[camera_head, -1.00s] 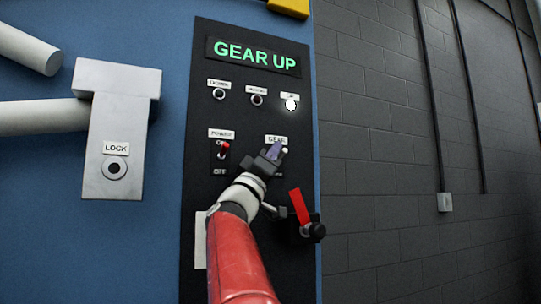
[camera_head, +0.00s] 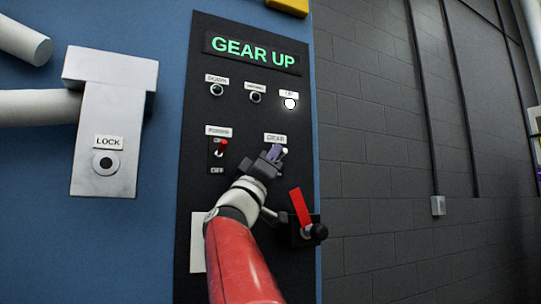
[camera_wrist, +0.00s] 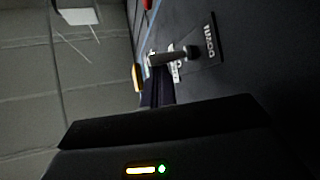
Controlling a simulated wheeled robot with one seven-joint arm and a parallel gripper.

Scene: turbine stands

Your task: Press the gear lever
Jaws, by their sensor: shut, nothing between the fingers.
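The gear lever (camera_head: 285,150) shows as a small pale tip just under the GEAR label (camera_head: 275,138) on the black panel (camera_head: 200,100). My gripper (camera_head: 274,153) is shut and empty, right beside the lever's tip and covering its lower part. In the wrist view a grey lever with a dark round end (camera_wrist: 172,57) sticks out from the panel next to my shut fingers (camera_wrist: 158,92). I cannot tell whether they touch it. The display (camera_head: 252,53) reads GEAR UP in green.
A power switch (camera_head: 221,147) with a red tip is left of my gripper. A red lever with a black knob (camera_head: 300,207) is below right. One round lamp (camera_head: 290,104) is lit white. A grey LOCK bracket (camera_head: 108,150) stands at the left. A grey block wall is at the right.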

